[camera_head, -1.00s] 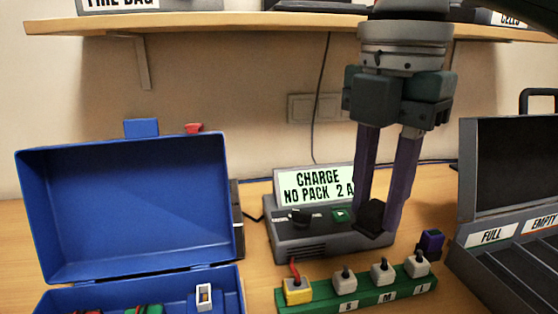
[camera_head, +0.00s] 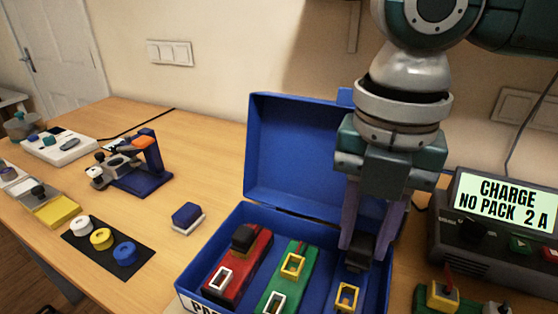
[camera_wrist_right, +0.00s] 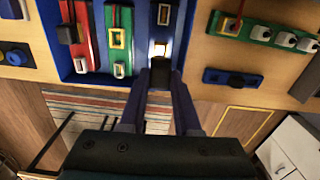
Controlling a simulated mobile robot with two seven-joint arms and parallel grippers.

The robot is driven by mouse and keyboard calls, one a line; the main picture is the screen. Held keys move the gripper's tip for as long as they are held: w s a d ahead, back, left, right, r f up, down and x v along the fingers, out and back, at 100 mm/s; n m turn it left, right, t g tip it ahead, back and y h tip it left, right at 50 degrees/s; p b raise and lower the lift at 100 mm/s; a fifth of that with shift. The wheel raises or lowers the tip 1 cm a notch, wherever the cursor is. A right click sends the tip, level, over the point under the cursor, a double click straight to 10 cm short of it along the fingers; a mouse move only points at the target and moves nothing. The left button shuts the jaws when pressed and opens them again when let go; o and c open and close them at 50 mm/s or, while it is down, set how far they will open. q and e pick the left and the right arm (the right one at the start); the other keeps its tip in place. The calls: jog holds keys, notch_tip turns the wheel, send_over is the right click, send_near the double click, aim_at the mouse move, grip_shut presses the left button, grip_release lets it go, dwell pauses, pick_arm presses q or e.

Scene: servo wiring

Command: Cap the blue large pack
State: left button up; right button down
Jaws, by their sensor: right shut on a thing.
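My right gripper (camera_head: 363,250) hangs over the right part of the open blue box (camera_head: 212,248), shut on a small black cap (camera_head: 359,257). In the right wrist view the cap (camera_wrist_right: 160,75) sits between the fingertips, close to the near socket of the blue pack (camera_wrist_right: 166,31). I cannot tell whether it touches. The blue pack lies in the right part of the box, with a yellow-rimmed socket (camera_head: 346,297) at its near end in the head view; its far part is hidden behind the gripper. My left gripper is not in view.
A red pack (camera_head: 232,283) with a black cap and a green pack (camera_head: 280,284) lie left in the box. The charger (camera_head: 505,244) and a green holder with plugs stand right. A black mat with coloured rings (camera_head: 100,238) and a blue block (camera_head: 187,214) lie left.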

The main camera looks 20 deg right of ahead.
aim_at(357, 266)
dwell(0.3)
jog(key=shift+r+p, duration=0.2)
jog(key=shift+p, duration=0.45)
jog(key=shift+f+b, duration=1.8)
jog(key=shift+f, duration=1.3)
jog(key=shift+r+p, duration=0.1)
jog(key=shift+p, duration=0.2)
jog(key=shift+p, duration=0.55)
